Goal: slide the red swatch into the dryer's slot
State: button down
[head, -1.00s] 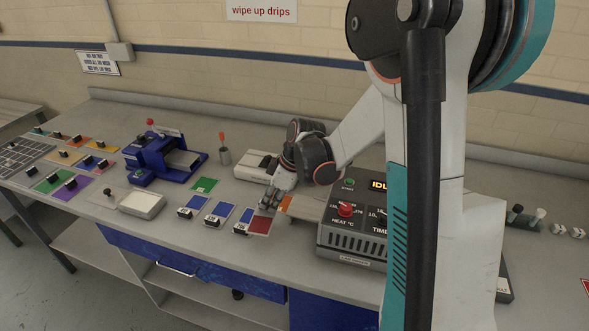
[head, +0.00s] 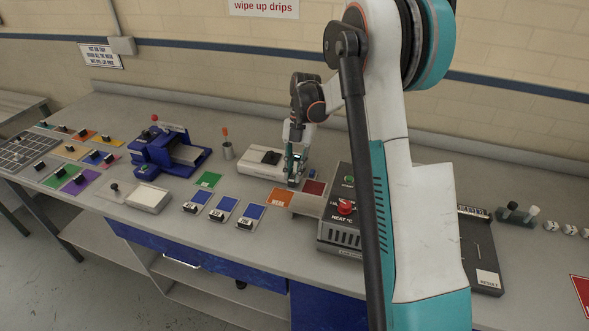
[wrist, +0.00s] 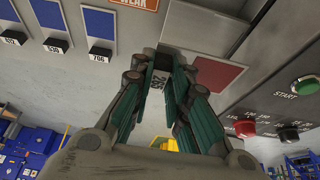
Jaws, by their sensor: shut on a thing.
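The red swatch (head: 314,187) is at the left side of the dryer (head: 345,232), beyond the orange card; it also shows in the wrist view (wrist: 217,74). My gripper (head: 292,180) is shut on the swatch's small black numbered block, which shows between my fingers (wrist: 165,75) in the wrist view. The swatch sticks out to the right of my fingers, towards the dryer. The dryer has a green start button and a red knob. I cannot make out the slot's opening or whether the swatch's edge is inside it.
An orange labelled card (head: 279,197) lies left of the dryer. Several blue swatches (head: 222,211) with black blocks lie further left. A white device (head: 262,160) stands close behind my gripper. A blue press (head: 168,152) stands at the left. My upper arm hides part of the dryer.

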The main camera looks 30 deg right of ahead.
aim_at(322, 184)
dwell(0.4)
jog(key=shift+f+b, duration=2.5)
jog(key=shift+f, duration=0.9)
jog(key=shift+s+d, duration=0.15)
jog(key=shift+d, duration=0.05)
jog(key=shift+s+d, duration=0.65)
jog(key=shift+s, duration=0.05)
jog(key=shift+s+d, duration=0.15)
jog(key=shift+s+d, duration=0.9)
jog(key=shift+s+d, duration=0.15)
jog(key=shift+s+d+b, duration=0.35)
jog(key=shift+s+d, duration=0.4)
jog(key=shift+s+d, duration=0.15)
